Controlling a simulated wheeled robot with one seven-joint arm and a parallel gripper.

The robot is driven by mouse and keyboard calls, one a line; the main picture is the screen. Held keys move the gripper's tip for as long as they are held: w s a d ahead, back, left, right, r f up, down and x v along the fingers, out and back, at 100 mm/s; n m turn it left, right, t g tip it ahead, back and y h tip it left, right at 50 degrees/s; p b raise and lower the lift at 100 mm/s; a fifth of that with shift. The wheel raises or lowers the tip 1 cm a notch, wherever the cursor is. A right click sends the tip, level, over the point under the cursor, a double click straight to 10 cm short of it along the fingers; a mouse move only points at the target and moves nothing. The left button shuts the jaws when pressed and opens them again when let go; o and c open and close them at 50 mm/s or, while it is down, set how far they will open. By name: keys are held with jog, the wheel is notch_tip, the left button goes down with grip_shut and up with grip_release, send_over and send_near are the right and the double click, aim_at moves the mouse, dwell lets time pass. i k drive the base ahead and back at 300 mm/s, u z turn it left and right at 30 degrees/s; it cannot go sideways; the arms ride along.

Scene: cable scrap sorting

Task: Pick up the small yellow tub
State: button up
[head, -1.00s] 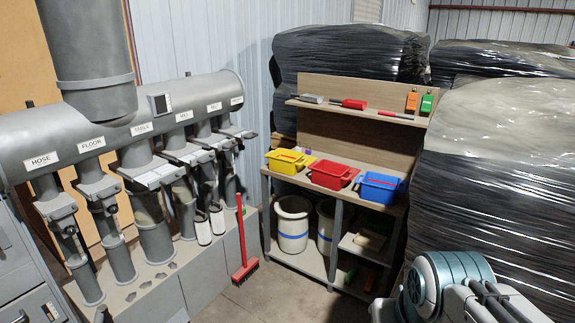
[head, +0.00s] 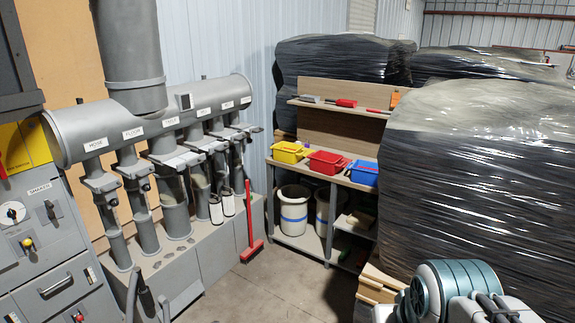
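The small yellow tub (head: 288,154) stands on the wooden shelf unit's middle level, at its left end. A red tub (head: 325,164) stands to its right, and a blue tub (head: 364,173) stands further right, partly hidden by a wrapped stack. Part of my arm shows at the bottom right, far from the tubs. My gripper is not in view.
Wrapped black stacks (head: 490,190) fill the right side, with pallet wood (head: 378,286) at the base. A red broom (head: 250,225) stands before the grey ducting (head: 165,118). A control cabinet (head: 45,240) is at left. Open floor (head: 285,290) lies before the shelf.

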aim_at(290, 153)
jog(key=k, duration=0.65)
jog(key=u, duration=0.35)
jog(key=i, duration=4.75)
jog(key=z, duration=1.35)
jog(key=i, duration=0.35)
jog(key=u, duration=3.55)
